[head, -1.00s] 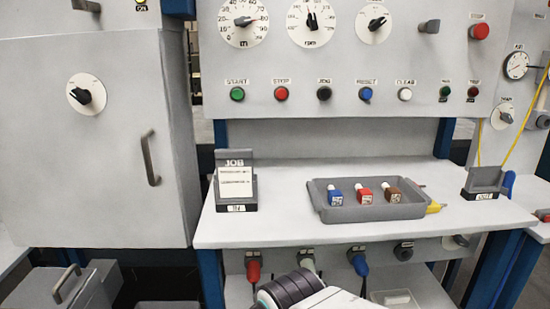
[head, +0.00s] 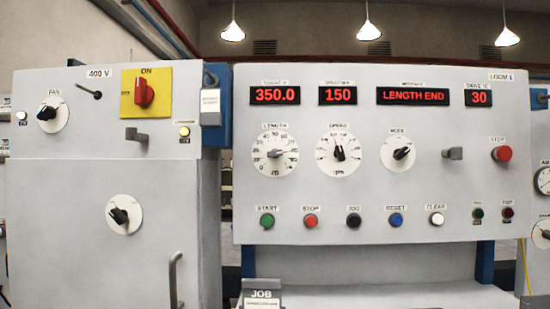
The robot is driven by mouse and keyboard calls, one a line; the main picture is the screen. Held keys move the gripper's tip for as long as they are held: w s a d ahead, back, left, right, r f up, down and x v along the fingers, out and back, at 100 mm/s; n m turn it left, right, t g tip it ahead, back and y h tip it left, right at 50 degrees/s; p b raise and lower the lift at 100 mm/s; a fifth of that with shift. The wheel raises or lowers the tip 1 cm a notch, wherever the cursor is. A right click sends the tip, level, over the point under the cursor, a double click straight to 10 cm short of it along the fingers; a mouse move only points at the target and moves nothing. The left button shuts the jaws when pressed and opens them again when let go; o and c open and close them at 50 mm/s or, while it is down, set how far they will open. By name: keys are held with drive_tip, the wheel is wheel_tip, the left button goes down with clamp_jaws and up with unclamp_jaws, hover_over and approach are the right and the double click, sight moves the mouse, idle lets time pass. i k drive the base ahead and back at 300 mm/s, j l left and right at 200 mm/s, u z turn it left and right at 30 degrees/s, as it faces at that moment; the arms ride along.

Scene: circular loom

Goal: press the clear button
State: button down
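The white CLEAR button (head: 437,219) is at the right end of the row of push buttons on the grey control panel (head: 340,235), under a label reading CLEAR. Left of it in the row are the blue RESET button (head: 396,220), black JOG button (head: 354,220), red STOP button (head: 311,221) and green START button (head: 267,221). The message display (head: 413,96) above reads LENGTH END in red. My gripper is not in the head view.
A grey cabinet (head: 70,240) with a red-on-yellow main switch (head: 145,92) stands left of the panel. A larger red stop button (head: 502,153) and a grey key-like knob (head: 453,153) stick out above the button row. A shelf lies below the panel.

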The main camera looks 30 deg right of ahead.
sight(438, 219)
drive_tip(key=z, duration=1.65)
